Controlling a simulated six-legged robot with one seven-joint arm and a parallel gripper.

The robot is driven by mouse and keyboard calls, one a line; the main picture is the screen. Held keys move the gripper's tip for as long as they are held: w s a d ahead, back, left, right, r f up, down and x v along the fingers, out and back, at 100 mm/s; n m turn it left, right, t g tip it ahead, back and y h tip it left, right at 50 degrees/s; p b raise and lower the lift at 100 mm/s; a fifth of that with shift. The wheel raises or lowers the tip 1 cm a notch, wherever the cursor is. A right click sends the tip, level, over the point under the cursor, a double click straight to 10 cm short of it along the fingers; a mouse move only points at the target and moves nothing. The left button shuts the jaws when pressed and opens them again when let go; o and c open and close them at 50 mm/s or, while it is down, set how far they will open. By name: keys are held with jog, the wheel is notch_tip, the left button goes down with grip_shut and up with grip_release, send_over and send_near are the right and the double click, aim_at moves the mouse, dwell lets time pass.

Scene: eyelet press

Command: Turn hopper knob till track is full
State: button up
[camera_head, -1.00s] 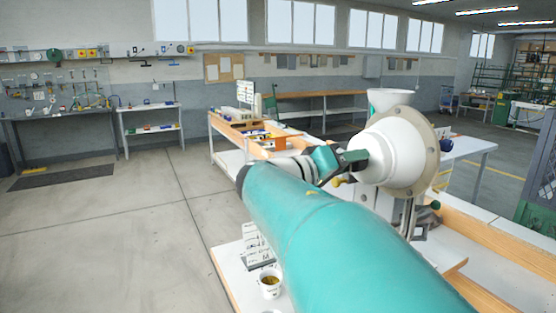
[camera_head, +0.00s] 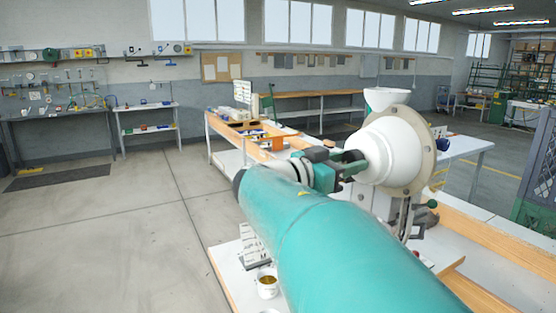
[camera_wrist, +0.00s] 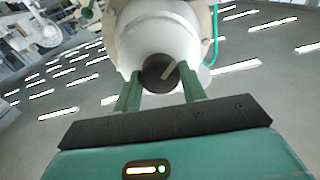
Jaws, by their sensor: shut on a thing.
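The white hopper (camera_head: 392,150), with a funnel on top and a round tan flange, stands on the press at the right of the head view. In the wrist view the white hopper body (camera_wrist: 158,35) fills the top centre. Its dark round knob (camera_wrist: 157,74) bears a pale slanted pointer line. My gripper (camera_head: 352,163) reaches the hopper's near face. In the wrist view the green fingers of my gripper (camera_wrist: 159,84) are shut on the knob, one on each side. The track (camera_head: 405,215) below the hopper is partly hidden, and its fill cannot be told.
A white bench top (camera_head: 232,272) with a cup (camera_head: 267,283) and a printed card or rack (camera_head: 252,245) lies below my arm. A long workbench (camera_head: 245,135) stands behind.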

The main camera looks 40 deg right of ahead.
jog(key=shift+a+m, duration=0.1)
jog(key=shift+m, duration=0.5)
jog(key=o, duration=1)
jog(key=w+a, duration=0.1)
jog(key=a, duration=0.8)
jog(key=w+a, duration=0.1)
jog(key=a, duration=0.3)
jog(key=shift+w+a+f, duration=0.25)
jog(key=shift+w+f, duration=0.05)
jog(key=shift+w, duration=0.05)
